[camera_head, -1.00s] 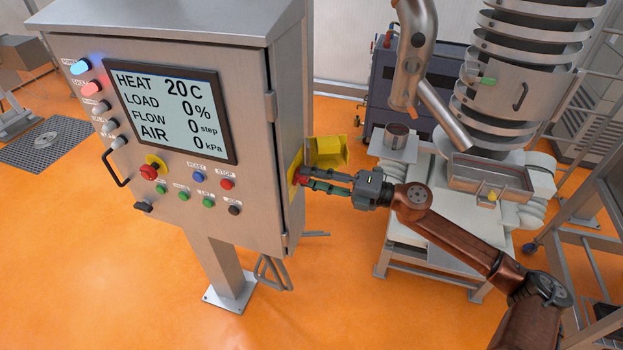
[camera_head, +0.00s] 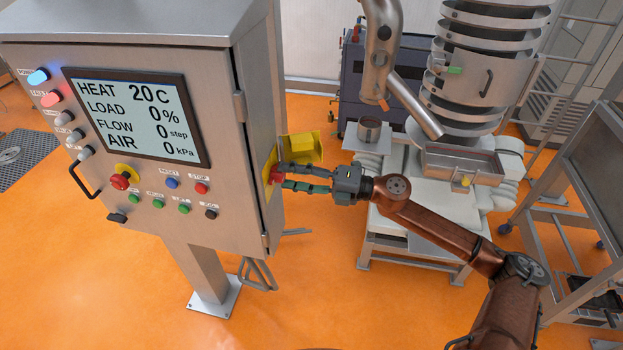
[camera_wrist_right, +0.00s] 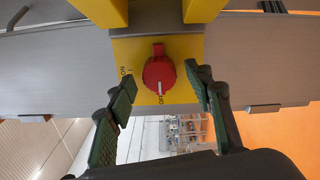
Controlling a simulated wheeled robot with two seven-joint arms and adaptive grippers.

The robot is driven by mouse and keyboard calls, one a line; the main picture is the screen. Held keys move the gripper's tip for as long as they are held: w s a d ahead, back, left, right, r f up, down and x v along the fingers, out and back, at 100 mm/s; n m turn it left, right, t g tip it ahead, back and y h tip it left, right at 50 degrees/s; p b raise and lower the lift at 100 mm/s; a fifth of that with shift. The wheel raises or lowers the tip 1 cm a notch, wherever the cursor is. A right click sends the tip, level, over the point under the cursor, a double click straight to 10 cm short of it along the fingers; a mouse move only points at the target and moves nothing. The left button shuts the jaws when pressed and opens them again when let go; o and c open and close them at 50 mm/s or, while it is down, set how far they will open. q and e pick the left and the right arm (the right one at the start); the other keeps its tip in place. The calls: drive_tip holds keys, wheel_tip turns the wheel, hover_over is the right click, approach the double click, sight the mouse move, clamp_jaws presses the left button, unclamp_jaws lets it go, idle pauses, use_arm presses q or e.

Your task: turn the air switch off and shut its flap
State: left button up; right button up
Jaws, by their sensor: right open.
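The air switch is a red knob (camera_wrist_right: 159,74) on a yellow plate (camera_wrist_right: 183,48), fixed to the side of the control cabinet. Its white mark points at the OFF label in the right wrist view. The red knob also shows in the head view (camera_head: 275,175). The yellow flap (camera_head: 307,149) stands open behind the switch, sticking out from the cabinet; yellow walls show at the top of the wrist view (camera_wrist_right: 204,10). My right gripper (camera_head: 285,178) is open, its fingers (camera_wrist_right: 160,88) on either side of the knob with gaps visible. My left gripper is out of view.
The grey control cabinet (camera_head: 140,205) stands on a post at the left; its screen (camera_head: 138,118) reads AIR 0 kPa. The machine with its metal tray (camera_head: 462,166) stands behind my right arm. Orange floor lies open below the gripper.

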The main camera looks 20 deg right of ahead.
drive_tip(key=v, duration=1.1)
